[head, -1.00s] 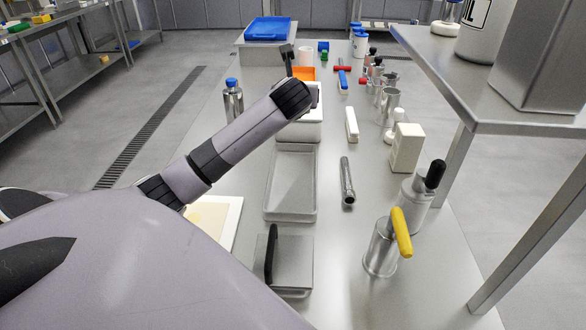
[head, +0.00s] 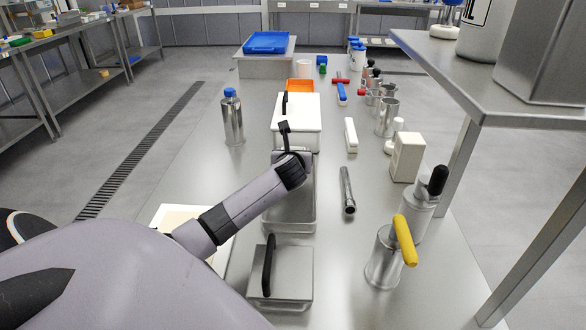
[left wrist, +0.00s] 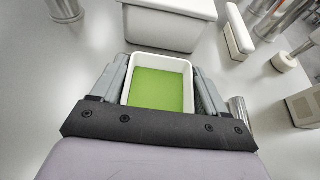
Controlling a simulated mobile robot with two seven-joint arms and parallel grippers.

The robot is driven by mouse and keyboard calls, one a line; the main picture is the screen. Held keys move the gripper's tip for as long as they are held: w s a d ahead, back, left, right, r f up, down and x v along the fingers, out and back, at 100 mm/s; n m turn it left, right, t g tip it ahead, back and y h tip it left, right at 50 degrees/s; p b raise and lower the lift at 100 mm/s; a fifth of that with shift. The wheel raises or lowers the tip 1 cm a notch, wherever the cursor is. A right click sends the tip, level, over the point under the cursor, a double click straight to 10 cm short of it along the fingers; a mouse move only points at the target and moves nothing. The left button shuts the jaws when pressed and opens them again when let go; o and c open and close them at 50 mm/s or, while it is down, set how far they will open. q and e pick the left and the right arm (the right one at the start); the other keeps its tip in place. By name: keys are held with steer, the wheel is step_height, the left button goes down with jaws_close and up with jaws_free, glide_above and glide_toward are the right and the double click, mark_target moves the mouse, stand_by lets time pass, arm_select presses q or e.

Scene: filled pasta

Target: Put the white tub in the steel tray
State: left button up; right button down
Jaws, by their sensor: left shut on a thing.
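The white tub (left wrist: 160,72) is a small open container with a flat green inside; it sits between my left gripper's fingers in the left wrist view. My left gripper (left wrist: 160,85) is shut on it by its two sides. In the head view my left gripper (head: 292,160) is over the far end of the steel tray (head: 303,207), and the tub is hidden behind my arm. The tray is a long, shallow rectangle on the table, partly covered by my arm, and its visible near part is empty. My right gripper is not in view.
A white lidded container (head: 307,112) stands just beyond the tray. A steel box with a black handle (head: 293,278) is on its near side. To the right are a steel tube (head: 347,190), a white block (head: 407,157) and a yellow-handled steel vessel (head: 382,262). A blue-capped bottle (head: 232,120) stands left.

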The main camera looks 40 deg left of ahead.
arm_select(q)
step_height(320, 180, down, 4)
steer(key=shift+r+b, duration=0.1)
steer(key=shift+b, duration=0.3)
steer(key=o, duration=0.8)
steer(key=shift+c, duration=0.2)
